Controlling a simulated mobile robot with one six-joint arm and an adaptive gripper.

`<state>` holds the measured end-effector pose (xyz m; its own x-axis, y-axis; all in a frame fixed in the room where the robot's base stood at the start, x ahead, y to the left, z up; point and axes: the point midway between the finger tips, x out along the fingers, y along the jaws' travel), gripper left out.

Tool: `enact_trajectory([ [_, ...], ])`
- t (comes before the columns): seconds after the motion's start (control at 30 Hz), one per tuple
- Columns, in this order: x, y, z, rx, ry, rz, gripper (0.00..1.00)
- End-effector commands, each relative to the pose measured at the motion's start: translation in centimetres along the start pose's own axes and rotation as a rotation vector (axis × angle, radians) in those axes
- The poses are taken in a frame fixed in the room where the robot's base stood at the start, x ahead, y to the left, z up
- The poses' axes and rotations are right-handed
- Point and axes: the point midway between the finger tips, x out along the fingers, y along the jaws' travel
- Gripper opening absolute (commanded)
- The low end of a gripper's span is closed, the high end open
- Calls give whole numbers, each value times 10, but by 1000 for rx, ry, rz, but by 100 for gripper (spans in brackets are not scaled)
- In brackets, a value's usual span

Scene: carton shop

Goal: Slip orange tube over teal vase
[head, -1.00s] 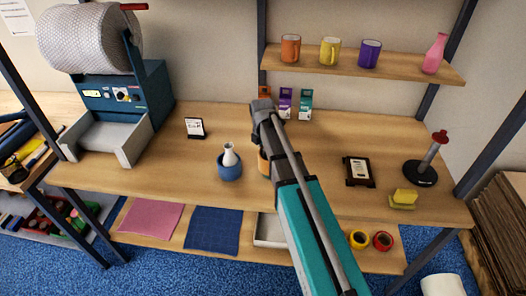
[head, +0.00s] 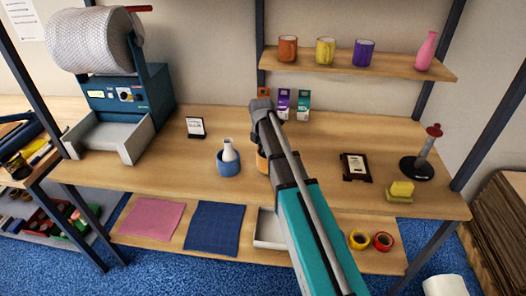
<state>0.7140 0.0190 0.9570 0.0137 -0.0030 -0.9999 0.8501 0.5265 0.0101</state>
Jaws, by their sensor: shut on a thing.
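The orange tube seems to be the orange round thing (head: 261,161) of which only a left sliver shows beside my arm. It is at the bench, right of a blue pot-like holder (head: 228,168); my arm hides the rest. A small pale bottle or vase (head: 228,149) stands upright in that holder. I cannot pick out a teal vase; it may be behind my arm. My gripper's jaws are hidden behind my own arm, so I cannot see what they touch.
A dark picture frame (head: 356,167), a yellow block (head: 401,190) and a red-topped post on a black base (head: 416,171) stand to the right. A small sign (head: 196,127) and a blue wrap machine (head: 130,95) are to the left. Small boxes (head: 303,104) stand behind my arm.

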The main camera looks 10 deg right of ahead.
Motion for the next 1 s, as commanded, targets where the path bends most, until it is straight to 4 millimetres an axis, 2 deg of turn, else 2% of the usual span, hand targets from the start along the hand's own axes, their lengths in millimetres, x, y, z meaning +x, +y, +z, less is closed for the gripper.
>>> enact_trajectory([
  [0.03,9,-6,-3,4,7,-7,0],
  [0.23,9,-3,-2,3,7,-8,0],
  [0.27,9,-3,-2,3,7,-8,17],
  [0.3,9,-3,-2,3,7,-7,24],
  [0.5,9,-3,-2,3,6,-6,58],
  [0.77,8,-5,-3,3,6,-7,58],
  [1.0,-2,-8,-4,3,5,-6,58],
])
